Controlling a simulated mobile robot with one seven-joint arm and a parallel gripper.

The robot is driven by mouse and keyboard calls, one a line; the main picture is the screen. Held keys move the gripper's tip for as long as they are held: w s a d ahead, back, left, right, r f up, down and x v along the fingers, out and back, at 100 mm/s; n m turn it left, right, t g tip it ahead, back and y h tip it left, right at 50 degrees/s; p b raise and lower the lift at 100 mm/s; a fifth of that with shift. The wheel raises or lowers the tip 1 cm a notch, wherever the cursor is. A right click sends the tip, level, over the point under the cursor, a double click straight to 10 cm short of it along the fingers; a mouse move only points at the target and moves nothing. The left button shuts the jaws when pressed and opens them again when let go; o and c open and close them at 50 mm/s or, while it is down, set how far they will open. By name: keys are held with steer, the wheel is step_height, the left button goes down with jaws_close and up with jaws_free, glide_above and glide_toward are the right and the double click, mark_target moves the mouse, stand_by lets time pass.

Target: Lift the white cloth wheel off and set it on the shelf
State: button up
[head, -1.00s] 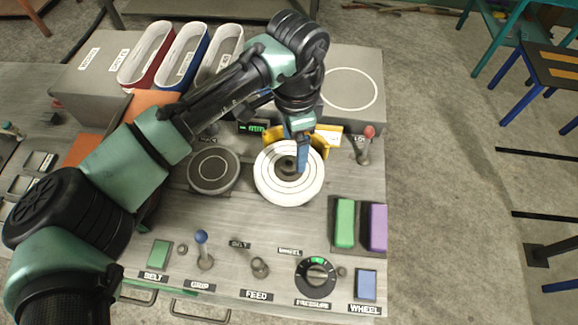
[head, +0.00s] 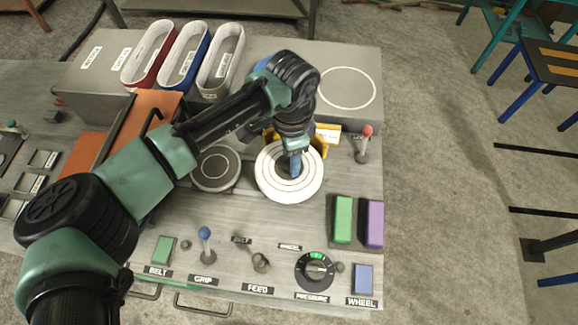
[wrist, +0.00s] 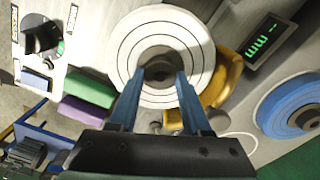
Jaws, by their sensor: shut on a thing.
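The white cloth wheel (head: 272,186), with dark concentric rings and a dark hub, lies flat at its station in front of the yellow guard (head: 319,142). It also fills the upper middle of the wrist view (wrist: 125,48). My gripper (head: 295,172) points down at the wheel's centre. In the wrist view its blue fingers (wrist: 160,80) are shut on the wheel's dark hub, one on each side. Whether the wheel is clear of its seat cannot be told. The grey shelf (head: 328,112) at the back right carries an empty white circle outline.
Three labelled oval bins (head: 182,60) stand at the back left. A blue wheel (wrist: 290,108) is partly hidden behind my arm in the head view. A red-knobbed lever (head: 365,142) stands right of the guard. Green (head: 343,220) and purple (head: 374,224) blocks lie at the right edge.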

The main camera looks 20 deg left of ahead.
jaws_close()
stand_by(0.8)
